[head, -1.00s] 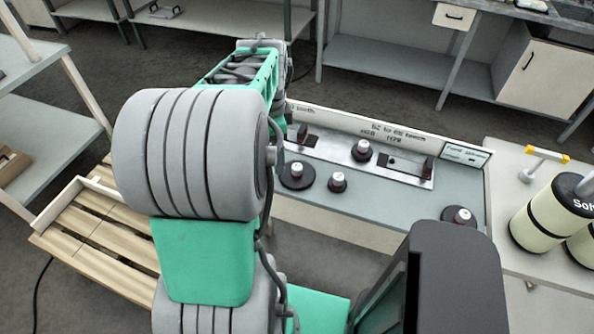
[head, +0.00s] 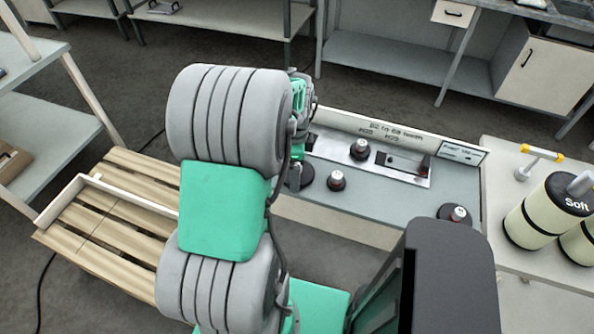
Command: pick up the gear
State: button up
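Several dark round gears with pale hubs show in the head view. One gear (head: 360,149) is on the metal plate of the grey workbench. Another gear (head: 336,182) lies on the bench top in front of the plate, and one gear (head: 455,215) is near the bench's right end. A wider dark disc (head: 307,179) at the left is partly covered by my arm. My gripper (head: 294,178) seems to be the small grey part hanging beside that disc. Its fingers are not clear, and I cannot tell whether it touches or holds anything.
The metal plate (head: 400,172) has a dark post at its right end. A labelled board (head: 420,143) stands along the bench's back edge. A wooden pallet (head: 85,235) is on the floor at left.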

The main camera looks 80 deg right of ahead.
jog(key=c, duration=1.5)
jog(key=shift+c, duration=0.2)
